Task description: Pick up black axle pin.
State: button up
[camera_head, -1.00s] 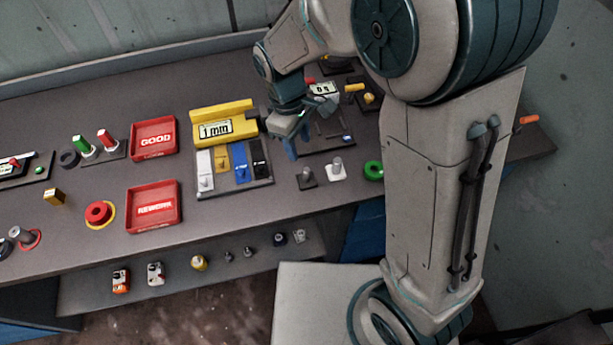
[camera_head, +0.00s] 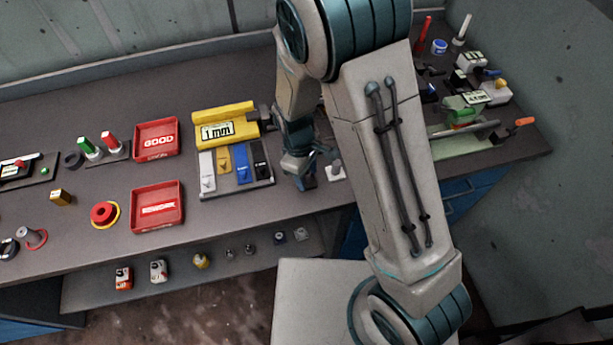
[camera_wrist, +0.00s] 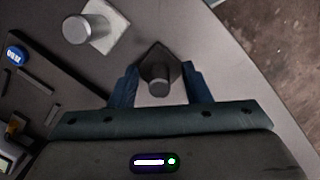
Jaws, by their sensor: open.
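The black axle pin (camera_wrist: 158,82) is a dark upright cylinder on a dark, diamond-turned base plate (camera_wrist: 157,58) in the wrist view. My gripper (camera_wrist: 161,74) is open, with one blue finger on each side of the pin. Gaps show between pin and fingers, and I cannot tell whether either touches the base plate. In the head view my gripper (camera_head: 303,180) is low over the table's front part and hides most of the pin.
A similar grey pin on a white plate (camera_wrist: 103,27) stands close by, to the upper left in the wrist view and just right of my gripper in the head view (camera_head: 335,172). A tool tray (camera_head: 238,187) with coloured blocks lies left. The table's front edge is close.

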jog(key=shift+c, duration=0.2)
grip_shut()
jog(key=shift+r, duration=0.1)
